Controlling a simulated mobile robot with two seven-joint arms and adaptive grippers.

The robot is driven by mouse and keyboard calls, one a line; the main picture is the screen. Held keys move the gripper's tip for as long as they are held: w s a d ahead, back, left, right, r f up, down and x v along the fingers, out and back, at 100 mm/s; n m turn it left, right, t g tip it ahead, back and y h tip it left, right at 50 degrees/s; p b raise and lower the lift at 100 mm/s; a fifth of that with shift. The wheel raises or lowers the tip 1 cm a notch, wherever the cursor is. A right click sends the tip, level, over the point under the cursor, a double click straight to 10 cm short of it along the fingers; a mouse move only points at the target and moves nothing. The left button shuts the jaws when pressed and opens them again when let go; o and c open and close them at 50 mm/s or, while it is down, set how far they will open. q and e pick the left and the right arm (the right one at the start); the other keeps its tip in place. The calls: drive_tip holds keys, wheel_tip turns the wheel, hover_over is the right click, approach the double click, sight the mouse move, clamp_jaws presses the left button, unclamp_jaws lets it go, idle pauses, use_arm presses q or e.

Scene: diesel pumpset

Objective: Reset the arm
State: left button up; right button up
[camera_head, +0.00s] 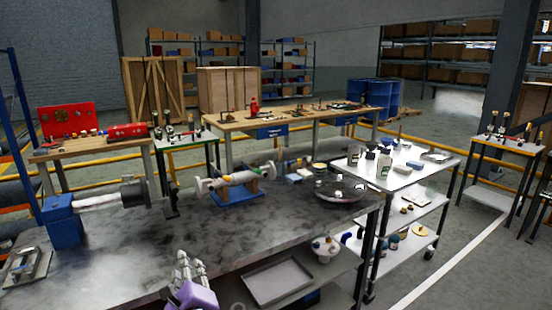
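My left gripper (190,261) shows at the bottom edge of the head view, with grey fingers above a purple wrist part. Its two fingertips look apart, with nothing seen between them. It is in front of the near edge of the dark metal workbench (150,262). My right gripper is not in view.
On the workbench are a blue-based shaft assembly (66,222), a pipe piece on a blue stand (236,186), a round dark plate (341,194) and a small metal fixture (27,266). A lower shelf holds a grey tray (278,281). A white cart (398,172) stands right.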

use_arm(q)
drive_tip(key=s+d+f+n+g+h+p, duration=0.1)
drive_tip(key=s+d+f+n+h, duration=0.15)
drive_tip(key=s+f+n, duration=0.6)
drive_tip(key=s+d+f+n+g+h+p, duration=0.15)
drive_tip(key=s+f+n+h, duration=0.25)
drive_tip(key=s+f+n, duration=0.4)
drive_tip(key=s+f+n+g+p, duration=0.1)
drive_tip(key=s+f, duration=0.3)
drive_tip(key=s, duration=1)
drive_tip(key=s+f+n+g+h, duration=0.1)
drive_tip(key=s+f+n+g, duration=0.2)
drive_tip(key=s, duration=1.1)
drive_tip(key=shift+s+f+n+g+p, duration=0.15)
drive_tip(key=shift+f+n+g+p, duration=0.2)
drive_tip(key=shift+f+n, duration=0.5)
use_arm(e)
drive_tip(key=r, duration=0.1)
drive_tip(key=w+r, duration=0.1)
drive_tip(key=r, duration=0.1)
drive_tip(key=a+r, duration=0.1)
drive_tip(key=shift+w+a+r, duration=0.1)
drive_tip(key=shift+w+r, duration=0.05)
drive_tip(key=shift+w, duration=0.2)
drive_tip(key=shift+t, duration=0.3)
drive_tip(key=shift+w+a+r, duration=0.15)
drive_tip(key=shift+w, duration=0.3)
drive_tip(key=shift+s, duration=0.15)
